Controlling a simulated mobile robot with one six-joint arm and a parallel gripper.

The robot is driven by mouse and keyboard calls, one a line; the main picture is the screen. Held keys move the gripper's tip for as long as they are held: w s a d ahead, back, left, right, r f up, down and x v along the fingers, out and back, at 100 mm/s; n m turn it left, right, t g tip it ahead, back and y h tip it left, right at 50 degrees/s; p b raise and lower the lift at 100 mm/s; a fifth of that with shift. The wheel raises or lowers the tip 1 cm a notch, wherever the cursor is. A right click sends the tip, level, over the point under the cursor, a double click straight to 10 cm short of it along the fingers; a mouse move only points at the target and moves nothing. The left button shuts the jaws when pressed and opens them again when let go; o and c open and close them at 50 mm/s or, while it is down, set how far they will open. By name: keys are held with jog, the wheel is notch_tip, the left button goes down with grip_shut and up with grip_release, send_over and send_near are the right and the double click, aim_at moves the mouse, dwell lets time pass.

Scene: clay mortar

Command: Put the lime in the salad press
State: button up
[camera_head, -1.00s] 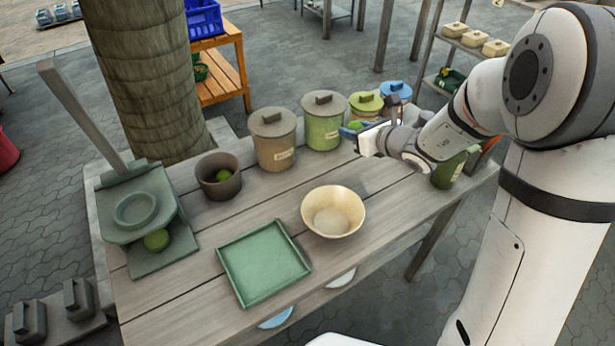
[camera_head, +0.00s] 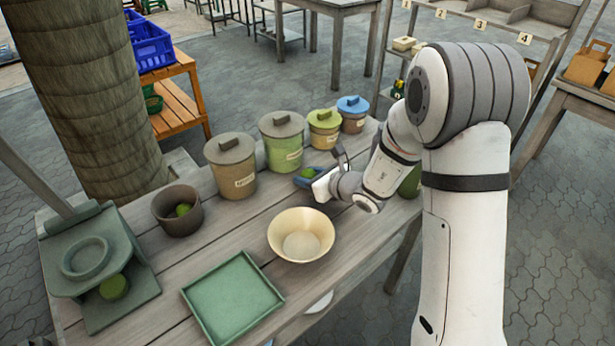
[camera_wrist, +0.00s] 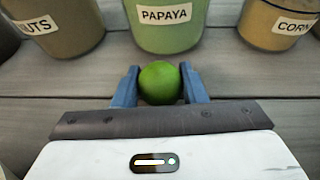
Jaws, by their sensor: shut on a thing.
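A green lime (camera_wrist: 160,83) is between the blue fingers of my gripper (camera_wrist: 159,88) in the wrist view. The gripper is shut on it. In the head view my gripper (camera_head: 308,180) with the lime (camera_head: 309,173) is in front of the canisters and behind the cream bowl. The salad press (camera_head: 86,257) is grey-green with a round ring and a long handle, at the table's left end. A green round fruit (camera_head: 113,287) sits on its base, below the ring. Another green fruit (camera_head: 183,210) is in a brown pot (camera_head: 178,222).
Lidded canisters stand along the back edge, one labelled PAPAYA (camera_wrist: 168,30). The cream bowl (camera_head: 301,248) and a green tray (camera_head: 232,297) lie toward the front. A dark green container (camera_head: 411,182) is partly hidden by my arm.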

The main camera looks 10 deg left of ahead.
jog(key=shift+f, duration=0.15)
jog(key=o, duration=1)
jog(key=shift+c, duration=0.2)
